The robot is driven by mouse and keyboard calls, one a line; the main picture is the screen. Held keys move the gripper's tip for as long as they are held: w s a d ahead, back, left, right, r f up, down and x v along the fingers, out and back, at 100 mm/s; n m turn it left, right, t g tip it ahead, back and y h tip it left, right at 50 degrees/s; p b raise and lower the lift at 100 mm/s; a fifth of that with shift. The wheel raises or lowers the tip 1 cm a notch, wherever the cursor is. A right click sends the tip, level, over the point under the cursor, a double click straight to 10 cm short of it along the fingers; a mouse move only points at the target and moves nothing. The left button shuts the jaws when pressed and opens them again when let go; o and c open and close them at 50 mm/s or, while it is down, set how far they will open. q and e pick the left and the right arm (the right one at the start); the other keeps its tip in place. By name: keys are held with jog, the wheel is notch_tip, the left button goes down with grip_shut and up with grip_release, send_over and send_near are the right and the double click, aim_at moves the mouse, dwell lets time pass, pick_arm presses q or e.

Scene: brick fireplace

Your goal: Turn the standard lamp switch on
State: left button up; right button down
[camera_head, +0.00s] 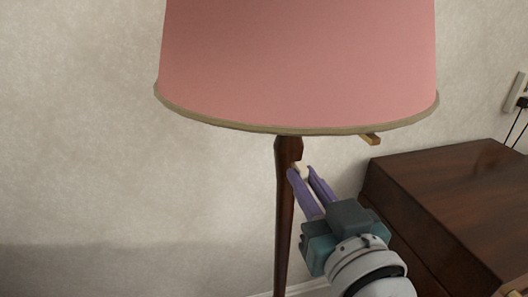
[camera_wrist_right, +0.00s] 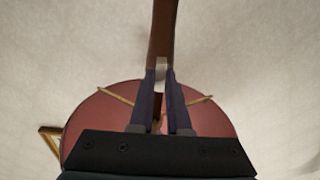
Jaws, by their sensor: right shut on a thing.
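The standard lamp has a pink shade (camera_head: 300,65) and a dark wooden pole (camera_head: 284,225). A small pale switch (camera_head: 301,170) sits on the pole just below the shade. My right gripper (camera_head: 303,172) is at the pole, with its purple fingers shut on the switch. In the right wrist view the pale switch (camera_wrist_right: 161,71) shows between the fingertips, against the pole (camera_wrist_right: 164,30). The shade (camera_wrist_right: 95,115) is behind the fingers there. The bulb is not visible, and the switch is mostly covered by the fingertips. My left gripper is not in view.
A dark wooden cabinet (camera_head: 450,195) stands at the right, close to my right arm. A wall socket with a plug (camera_head: 518,95) is at the far right. The plain wall (camera_head: 100,180) left of the pole has nothing in front of it.

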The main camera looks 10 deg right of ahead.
dwell(0.3)
jog(key=m, duration=0.3)
jog(key=shift+m, duration=0.4)
jog(key=m, duration=0.4)
jog(key=shift+d+f+m, duration=0.1)
jog(key=shift+d+m, duration=0.05)
jog(key=shift+m, duration=0.15)
jog(key=m, duration=0.5)
jog(key=shift+f+b, duration=0.1)
jog(key=shift+b, duration=0.2)
jog(key=m, duration=0.3)
jog(key=shift+m+b, duration=0.3)
jog(key=shift+b, duration=0.05)
jog(key=shift+m, duration=0.5)
